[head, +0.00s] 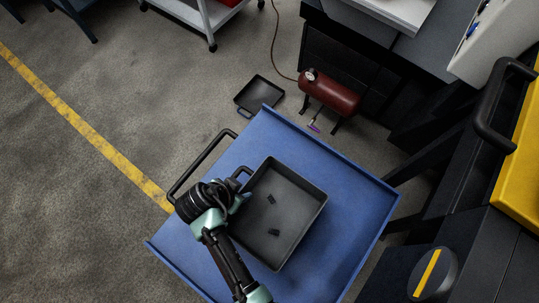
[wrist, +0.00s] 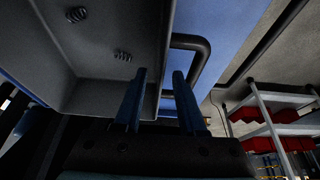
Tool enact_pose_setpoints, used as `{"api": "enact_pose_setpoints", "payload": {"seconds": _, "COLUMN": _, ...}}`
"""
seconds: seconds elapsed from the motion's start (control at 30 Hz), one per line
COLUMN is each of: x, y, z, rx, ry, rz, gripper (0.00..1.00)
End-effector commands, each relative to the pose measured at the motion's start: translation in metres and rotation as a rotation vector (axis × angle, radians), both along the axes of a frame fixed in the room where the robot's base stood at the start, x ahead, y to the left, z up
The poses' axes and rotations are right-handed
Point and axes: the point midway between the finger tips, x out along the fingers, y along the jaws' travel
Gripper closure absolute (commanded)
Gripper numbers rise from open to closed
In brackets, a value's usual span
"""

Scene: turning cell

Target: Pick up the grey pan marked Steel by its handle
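A dark grey pan (head: 298,190) lies on the blue cart top, with a black loop handle (head: 240,173) on its upper-left side. No marking on it is readable. My gripper (head: 241,197) is at the pan's handle side, and the arm partly covers the handle there. In the wrist view the pan (wrist: 110,93) fills the left and its handle (wrist: 203,55) loops out to the right. My gripper (wrist: 160,75) shows two fingers apart, with nothing clamped between them. The right finger overlaps the loop; contact cannot be told.
Small dark coils (head: 272,200) lie in the pan. The blue cart (head: 345,180) has a black push rail (head: 190,175) at its left. Another dark pan (head: 262,92) lies on the floor beside a red tank (head: 330,92). Dark machinery stands at right; the floor at left is open.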

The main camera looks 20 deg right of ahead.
Motion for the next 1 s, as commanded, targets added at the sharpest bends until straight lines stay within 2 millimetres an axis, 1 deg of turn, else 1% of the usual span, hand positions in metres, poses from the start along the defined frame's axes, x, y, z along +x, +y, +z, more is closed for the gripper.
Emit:
{"api": "enact_pose_setpoints", "payload": {"seconds": 0.1, "x": 0.006, "y": -0.006, "z": -0.017, "rx": 0.000, "ry": 0.002, "rz": -0.001, "gripper": 0.60}}
{"api": "enact_pose_setpoints", "payload": {"seconds": 0.23, "x": 0.010, "y": -0.012, "z": -0.033, "rx": 0.000, "ry": 0.002, "rz": -0.001, "gripper": 0.60}}
{"api": "enact_pose_setpoints", "payload": {"seconds": 0.33, "x": 0.011, "y": -0.014, "z": -0.038, "rx": 0.000, "ry": 0.001, "rz": 0.000, "gripper": 0.60}}
{"api": "enact_pose_setpoints", "payload": {"seconds": 0.57, "x": 0.012, "y": -0.014, "z": -0.039, "rx": 0.001, "ry": -0.001, "rz": 0.000, "gripper": 0.60}}
{"api": "enact_pose_setpoints", "payload": {"seconds": 0.6, "x": 0.012, "y": -0.014, "z": -0.039, "rx": 0.001, "ry": -0.001, "rz": 0.000, "gripper": 0.64}}
{"api": "enact_pose_setpoints", "payload": {"seconds": 0.67, "x": 0.012, "y": -0.014, "z": -0.038, "rx": 0.000, "ry": 0.000, "rz": 0.000, "gripper": 0.74}}
{"api": "enact_pose_setpoints", "payload": {"seconds": 0.8, "x": 0.012, "y": -0.014, "z": -0.038, "rx": 0.000, "ry": 0.000, "rz": 0.000, "gripper": 1.00}}
{"api": "enact_pose_setpoints", "payload": {"seconds": 1.0, "x": 0.011, "y": -0.014, "z": -0.038, "rx": 0.000, "ry": 0.000, "rz": 0.000, "gripper": 1.00}}
